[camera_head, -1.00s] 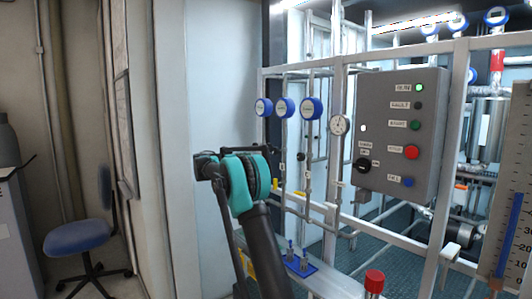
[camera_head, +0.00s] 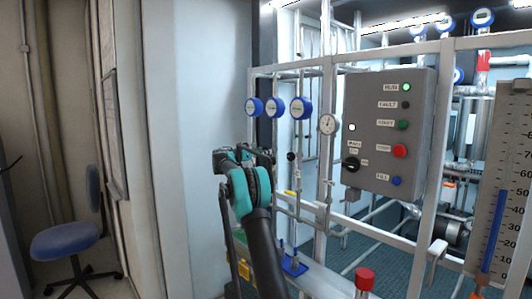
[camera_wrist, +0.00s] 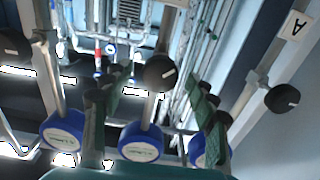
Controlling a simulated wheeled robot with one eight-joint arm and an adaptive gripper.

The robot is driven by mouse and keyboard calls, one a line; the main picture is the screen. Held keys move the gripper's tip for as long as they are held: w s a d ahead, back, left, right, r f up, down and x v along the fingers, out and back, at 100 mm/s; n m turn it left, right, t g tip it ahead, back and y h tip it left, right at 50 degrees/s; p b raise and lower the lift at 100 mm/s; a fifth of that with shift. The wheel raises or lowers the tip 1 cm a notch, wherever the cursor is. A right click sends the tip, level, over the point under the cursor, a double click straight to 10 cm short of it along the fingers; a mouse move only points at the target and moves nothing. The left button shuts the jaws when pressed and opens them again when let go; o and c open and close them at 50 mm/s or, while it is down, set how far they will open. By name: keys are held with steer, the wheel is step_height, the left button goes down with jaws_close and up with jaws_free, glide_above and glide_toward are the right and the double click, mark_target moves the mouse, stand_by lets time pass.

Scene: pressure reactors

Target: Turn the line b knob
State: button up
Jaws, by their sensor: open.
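Three black knobs show in the wrist view, which is upside down. The right knob (camera_wrist: 282,98) is beside a label marked A (camera_wrist: 294,25). The middle knob (camera_wrist: 160,71) has a white pointer mark, and its label is not visible; by order it may be line b. The left knob (camera_wrist: 12,45) is partly cut off. My gripper (camera_wrist: 157,92) is open and empty, with its green-padded fingers on either side of the middle knob in the picture. I see no contact. In the head view, my gripper (camera_head: 266,156) is near the pipes, left of one black knob (camera_head: 291,156).
Blue round gauges (camera_head: 275,107) are above the knobs on white pipes. A grey control box (camera_head: 388,130) with buttons and a black selector is to the right. A blue chair (camera_head: 65,240) is at left.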

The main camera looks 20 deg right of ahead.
steer(key=shift+x, duration=1.3)
steer(key=shift+c, duration=0.4)
steer(key=c, duration=1.1)
